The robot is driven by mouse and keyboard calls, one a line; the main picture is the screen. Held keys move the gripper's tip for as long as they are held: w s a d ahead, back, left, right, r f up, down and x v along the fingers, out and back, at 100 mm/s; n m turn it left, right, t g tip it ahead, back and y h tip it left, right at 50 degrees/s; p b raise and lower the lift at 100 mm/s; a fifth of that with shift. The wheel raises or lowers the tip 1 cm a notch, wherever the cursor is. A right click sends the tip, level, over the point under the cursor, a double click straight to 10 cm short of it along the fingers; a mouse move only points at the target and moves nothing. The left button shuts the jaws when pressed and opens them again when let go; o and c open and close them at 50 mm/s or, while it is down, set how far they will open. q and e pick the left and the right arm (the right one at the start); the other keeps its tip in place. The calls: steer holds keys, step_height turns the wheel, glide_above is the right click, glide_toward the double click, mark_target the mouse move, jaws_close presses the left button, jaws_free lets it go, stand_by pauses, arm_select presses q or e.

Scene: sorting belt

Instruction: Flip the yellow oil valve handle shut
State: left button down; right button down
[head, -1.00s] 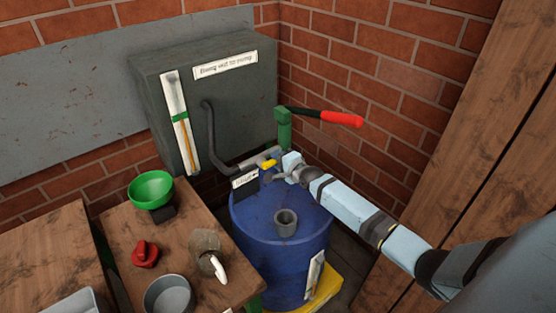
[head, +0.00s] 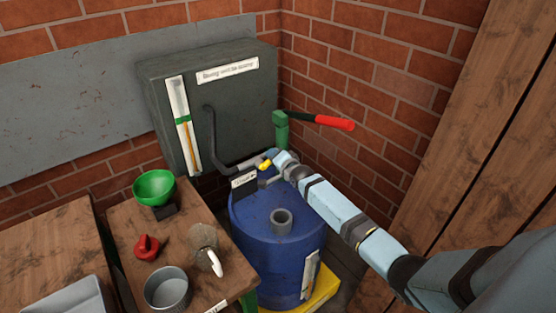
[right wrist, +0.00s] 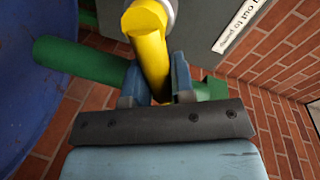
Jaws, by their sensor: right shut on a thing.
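The yellow valve handle (head: 265,165) sits on the grey pipe (head: 245,165) above the blue drum (head: 275,226). It also shows large in the right wrist view (right wrist: 148,45), where its lower end runs down between my two fingers. My right gripper (right wrist: 155,82) is shut on the handle, one blue finger on each side of it. In the head view the right gripper (head: 276,160) is small and partly covers the handle. My left gripper is out of view.
A green pump with a red-gripped lever (head: 335,123) stands just behind the drum. A grey tank (head: 235,110) is against the brick wall. The wooden bench (head: 185,235) at left holds a green funnel (head: 154,187), a red part (head: 147,247) and a metal cup (head: 167,289).

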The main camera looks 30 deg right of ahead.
mark_target(263, 165)
steer(key=shift+a+r+n+h+p, duration=0.4)
steer(key=shift+r+n+p, duration=0.4)
steer(key=shift+n, duration=0.4)
steer(key=shift+s+a+r+n+p, duration=0.1)
steer(key=shift+a+n+p, duration=0.25)
steer(key=shift+n, duration=0.45)
steer(key=shift+a+r+n+t+h, duration=0.2)
steer(key=shift+n+t+h, duration=0.15)
steer(key=shift+n, duration=0.45)
steer(key=n, duration=0.1)
steer(key=a+n, duration=0.1)
steer(key=n, duration=0.1)
steer(key=shift+a+r+t, duration=0.2)
steer(key=shift+r+t, duration=0.05)
steer(key=shift+t, duration=0.1)
steer(key=shift+s+a+r+n+h, duration=0.1)
steer(key=shift+a+n+h, duration=0.15)
steer(key=shift+n, duration=0.5)
steer(key=shift+a+n+h, duration=0.1)
steer(key=shift+a+n, duration=0.25)
steer(key=shift+n, duration=0.4)
steer(key=c, duration=1)
jaws_free()
steer(key=shift+a, duration=0.1)
steer(key=shift+s, duration=0.1)
